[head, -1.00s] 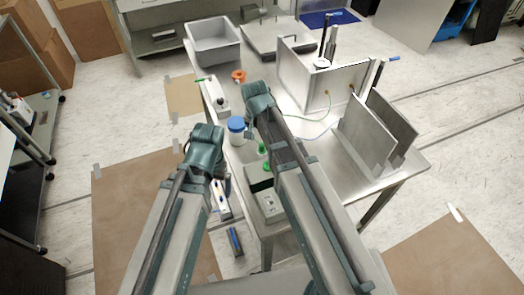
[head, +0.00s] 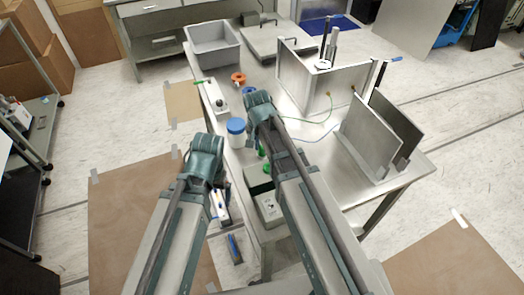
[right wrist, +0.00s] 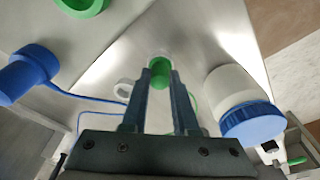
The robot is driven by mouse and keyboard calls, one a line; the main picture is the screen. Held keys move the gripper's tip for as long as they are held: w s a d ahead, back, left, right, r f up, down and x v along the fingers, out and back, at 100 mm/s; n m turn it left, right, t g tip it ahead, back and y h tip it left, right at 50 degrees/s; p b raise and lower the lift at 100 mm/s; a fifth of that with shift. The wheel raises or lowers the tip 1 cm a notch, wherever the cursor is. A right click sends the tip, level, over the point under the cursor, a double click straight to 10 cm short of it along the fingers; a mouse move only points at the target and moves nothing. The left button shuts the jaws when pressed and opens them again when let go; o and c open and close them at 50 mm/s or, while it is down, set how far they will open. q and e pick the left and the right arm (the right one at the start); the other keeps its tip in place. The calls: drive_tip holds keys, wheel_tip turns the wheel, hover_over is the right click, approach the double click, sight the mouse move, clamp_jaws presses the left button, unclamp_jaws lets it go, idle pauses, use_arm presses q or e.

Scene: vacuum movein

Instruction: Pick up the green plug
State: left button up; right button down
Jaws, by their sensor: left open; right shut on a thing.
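In the right wrist view the green plug (right wrist: 160,72) sits between the fingertips of my right gripper (right wrist: 160,80), which is shut on it. A green cable (right wrist: 194,104) runs behind the right finger. A blue plug (right wrist: 28,72) with a blue cable is at the left, apart from the gripper. In the head view my right gripper (head: 260,105) is above the steel table (head: 300,135), beside the blue-lidded jar; its fingers and the held plug are hidden by the wrist. My left gripper (head: 207,150) is off the table's left edge, fingers mostly hidden.
The white jar with a blue lid (head: 236,126) stands left of my right gripper. An orange ring-like part (head: 238,78) and a grey bin (head: 212,45) lie further back. A steel panel box (head: 325,85) and upright plates (head: 372,140) stand at the right. Green parts (head: 264,153) show between the arms.

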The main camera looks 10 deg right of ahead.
drive_tip(key=shift+r, duration=0.1)
idle(0.3)
wheel_tip(320, 180, up, 10)
drive_tip(key=p, duration=1)
